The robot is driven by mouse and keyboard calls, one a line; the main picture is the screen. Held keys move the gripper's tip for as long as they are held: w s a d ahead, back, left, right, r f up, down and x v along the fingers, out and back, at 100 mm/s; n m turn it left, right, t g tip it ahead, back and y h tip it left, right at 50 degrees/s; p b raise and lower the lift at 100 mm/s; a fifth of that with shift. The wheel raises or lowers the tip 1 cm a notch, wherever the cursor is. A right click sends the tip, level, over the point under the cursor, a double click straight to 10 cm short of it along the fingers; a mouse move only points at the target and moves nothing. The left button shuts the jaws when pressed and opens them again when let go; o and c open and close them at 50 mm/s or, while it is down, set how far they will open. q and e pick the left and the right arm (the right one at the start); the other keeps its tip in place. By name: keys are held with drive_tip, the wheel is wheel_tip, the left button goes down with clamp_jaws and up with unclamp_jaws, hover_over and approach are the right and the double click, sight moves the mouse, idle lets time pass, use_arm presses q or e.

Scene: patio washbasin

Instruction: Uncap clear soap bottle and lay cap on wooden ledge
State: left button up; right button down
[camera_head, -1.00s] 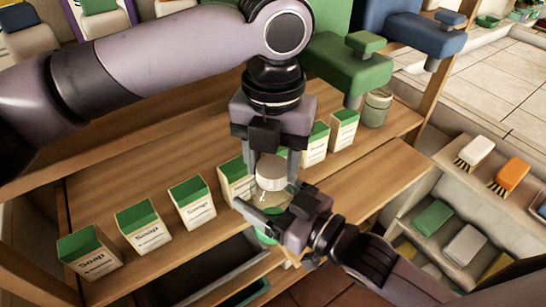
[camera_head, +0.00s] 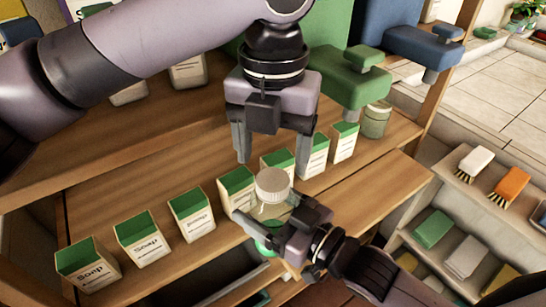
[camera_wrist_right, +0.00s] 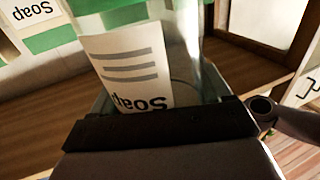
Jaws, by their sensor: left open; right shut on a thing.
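The clear soap bottle (camera_head: 270,211) is gripped by my right gripper (camera_head: 275,224), whose jaws are around its body. It also shows in the right wrist view as clear glass (camera_wrist_right: 190,55). A round, ribbed white cap (camera_head: 273,183) sits on top of the bottle; I cannot tell whether it is loose. My left gripper (camera_head: 272,164) is open and empty, pointing down just above the cap, one finger to each side. The wooden ledge (camera_head: 382,182) runs along the shelf front, to the right of the bottle.
Several green-topped soap boxes (camera_head: 192,213) stand in a row behind and left of the bottle. Green (camera_head: 350,75) and blue (camera_head: 415,35) dispensers are behind. A side shelf at right holds brushes (camera_head: 510,185).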

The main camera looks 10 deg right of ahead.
sight(273, 179)
use_arm(q)
wheel_tip(273, 179, up, 3)
drive_tip(key=m, duration=0.3)
drive_tip(key=shift+f, duration=3.8)
drive_tip(key=c, duration=1.1)
drive_tip(key=o, duration=1.2)
drive_tip(key=shift+c, duration=0.2)
drive_tip(key=shift+r, duration=0.15)
drive_tip(key=shift+r, duration=2.15)
